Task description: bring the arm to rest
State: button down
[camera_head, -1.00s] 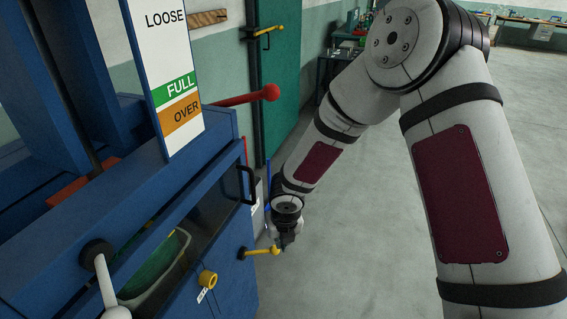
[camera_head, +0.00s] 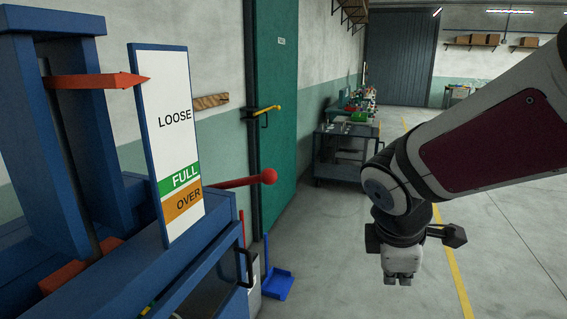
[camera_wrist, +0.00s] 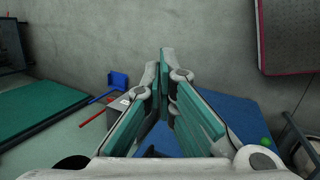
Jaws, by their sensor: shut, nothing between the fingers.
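My gripper (camera_head: 401,279) hangs below my folded arm at the right of the head view, pointing down over the grey floor, clear of the blue machine. In the wrist view my gripper (camera_wrist: 165,55) has its two green-lined fingers closed together at the tips, with nothing between them. The blue machine (camera_head: 150,262) stands at the left of the head view. Its upright gauge board (camera_head: 166,120) reads LOOSE, FULL and OVER, and a red pointer (camera_head: 100,80) sits above the LOOSE word.
A red-knobbed lever (camera_head: 268,177) sticks out from the machine. A blue dustpan (camera_head: 277,284) is on the floor by the wall. A green door (camera_head: 277,120) with a yellow handle and a workbench (camera_head: 345,150) stand behind. The floor at right is open.

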jog(key=s+r+m+y+p, duration=0.1)
jog(key=s+r+m+y, duration=0.2)
jog(key=s+m, duration=1.1)
jog(key=s+r, duration=0.3)
jog(key=shift+r+m, duration=0.2)
jog(key=shift+m, duration=0.2)
